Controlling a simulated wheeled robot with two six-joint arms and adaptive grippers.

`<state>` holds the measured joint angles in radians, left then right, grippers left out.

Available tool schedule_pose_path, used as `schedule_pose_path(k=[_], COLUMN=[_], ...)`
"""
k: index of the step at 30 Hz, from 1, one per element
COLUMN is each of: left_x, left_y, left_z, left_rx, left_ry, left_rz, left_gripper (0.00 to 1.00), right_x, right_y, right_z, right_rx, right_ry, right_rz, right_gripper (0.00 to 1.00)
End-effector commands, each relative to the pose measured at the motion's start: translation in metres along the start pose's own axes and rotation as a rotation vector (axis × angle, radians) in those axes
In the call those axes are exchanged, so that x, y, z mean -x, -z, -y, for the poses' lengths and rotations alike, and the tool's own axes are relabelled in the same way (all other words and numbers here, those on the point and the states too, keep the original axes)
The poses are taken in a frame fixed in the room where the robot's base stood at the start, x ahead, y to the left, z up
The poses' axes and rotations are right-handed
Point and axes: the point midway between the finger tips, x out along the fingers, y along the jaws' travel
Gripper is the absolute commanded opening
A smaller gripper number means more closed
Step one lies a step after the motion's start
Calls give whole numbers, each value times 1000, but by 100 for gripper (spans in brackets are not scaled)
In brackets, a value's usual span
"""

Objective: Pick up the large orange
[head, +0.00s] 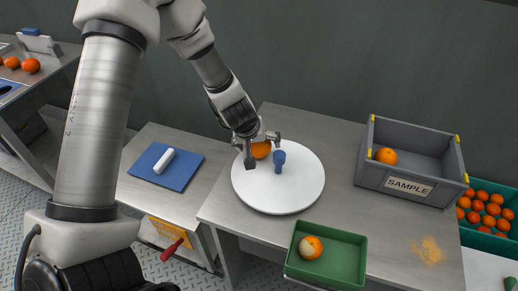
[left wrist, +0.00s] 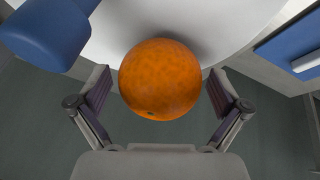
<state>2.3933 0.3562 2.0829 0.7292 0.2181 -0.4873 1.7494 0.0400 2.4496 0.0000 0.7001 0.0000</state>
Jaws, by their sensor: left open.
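A large orange (head: 261,149) sits on the white round plate (head: 272,199) near its far edge. My left gripper (head: 262,152) is open at the orange, and its fingers partly hide the fruit in the head view. In the left wrist view the orange (left wrist: 160,80) lies between the two spread fingers of my left gripper (left wrist: 160,98). A gap shows on each side, so the fingers look apart from it. My right gripper is not in view.
A blue peg-like piece (head: 279,161) stands on the plate close beside the orange. A grey sample bin (head: 404,187) holds one orange. A green tray (head: 340,250) holds a pale-patched orange. A blue mat (head: 181,178) with a white cylinder lies left. A crate of oranges (head: 480,232) is at right.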

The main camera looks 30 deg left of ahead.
Motion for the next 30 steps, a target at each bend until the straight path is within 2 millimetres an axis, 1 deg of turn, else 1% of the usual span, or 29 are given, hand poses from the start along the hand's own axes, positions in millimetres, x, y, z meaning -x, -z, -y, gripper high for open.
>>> schedule_pose_path(k=[3,4,5,6,8,9,10,18,23,26,29,30], left_x=[2,2,2,2,2,2,2,2,12,26,51,64], left_y=[0,0,0,0,0,0,0,1,5,11,21,27], left_z=[0,0,0,0,0,0,0,0,-3,-6,-12,-16], left_rx=[0,0,0,0,0,0,0,0,0,1,0,1], left_ry=[0,0,0,0,0,0,0,0,0,0,0,-1], left_rz=[0,0,0,0,0,0,0,-1,-1,-1,-2,-3], left_gripper=[100,93,82,68,47,33,31,31,31,31,31,31], right_x=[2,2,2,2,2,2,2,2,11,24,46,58], right_y=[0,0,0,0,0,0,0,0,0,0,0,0], right_z=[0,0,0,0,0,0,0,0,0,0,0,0], right_rx=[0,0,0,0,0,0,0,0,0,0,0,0], right_ry=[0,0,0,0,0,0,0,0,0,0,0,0], right_rz=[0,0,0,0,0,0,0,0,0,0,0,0], right_gripper=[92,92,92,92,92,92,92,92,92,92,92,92])
